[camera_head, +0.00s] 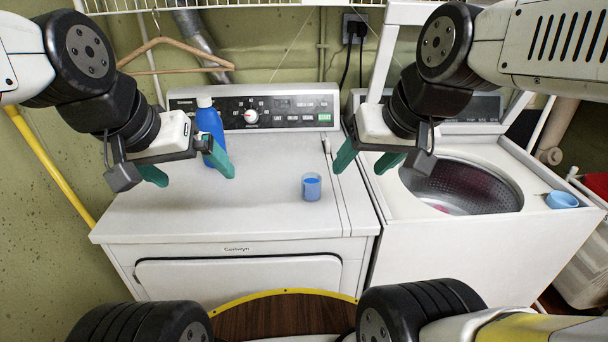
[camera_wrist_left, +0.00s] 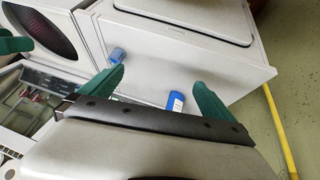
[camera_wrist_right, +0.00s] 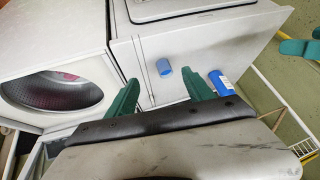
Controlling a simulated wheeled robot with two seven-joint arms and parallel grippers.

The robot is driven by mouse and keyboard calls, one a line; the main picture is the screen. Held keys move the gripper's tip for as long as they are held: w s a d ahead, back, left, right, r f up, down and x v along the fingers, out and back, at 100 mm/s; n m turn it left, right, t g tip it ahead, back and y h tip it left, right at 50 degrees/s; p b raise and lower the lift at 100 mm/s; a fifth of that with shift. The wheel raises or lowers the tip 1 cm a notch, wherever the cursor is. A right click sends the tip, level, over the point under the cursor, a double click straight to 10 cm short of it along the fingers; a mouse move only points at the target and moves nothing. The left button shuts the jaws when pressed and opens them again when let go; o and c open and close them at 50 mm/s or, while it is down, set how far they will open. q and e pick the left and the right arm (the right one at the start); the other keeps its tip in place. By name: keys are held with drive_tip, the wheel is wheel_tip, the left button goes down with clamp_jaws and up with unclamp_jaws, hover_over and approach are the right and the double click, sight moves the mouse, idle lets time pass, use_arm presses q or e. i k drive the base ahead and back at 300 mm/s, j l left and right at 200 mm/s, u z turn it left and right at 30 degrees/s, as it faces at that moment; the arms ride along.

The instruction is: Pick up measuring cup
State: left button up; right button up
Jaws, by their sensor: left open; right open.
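A small clear blue cup (camera_head: 312,187), which looks like a measuring cup, stands upright on the white dryer top (camera_head: 250,215), right of its middle. It also shows in the left wrist view (camera_wrist_left: 118,56) and, beyond and between the fingertips, in the right wrist view (camera_wrist_right: 163,67). My right gripper (camera_head: 359,170) is open and empty, above and to the right of the cup. My left gripper (camera_head: 198,179) is open and empty, to the left of the cup, in front of the blue bottle.
A blue bottle (camera_head: 209,130) with a white cap stands at the dryer's back, partly hidden by my left gripper. A light blue cup-like item (camera_head: 562,200) sits on the washer's right front corner. The washer drum (camera_head: 470,187) is open. A wooden hanger (camera_head: 172,45) hangs behind.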

sight(310, 181)
drive_tip(key=z, duration=2.05)
drive_tip(key=u, duration=1.75)
drive_tip(key=l+u, duration=0.6)
drive_tip(key=u, duration=0.15)
drive_tip(key=l+u, duration=0.15)
drive_tip(key=l, duration=0.15)
drive_tip(key=i+l, duration=0.1)
drive_tip(key=l, duration=0.25)
drive_tip(key=z, duration=0.05)
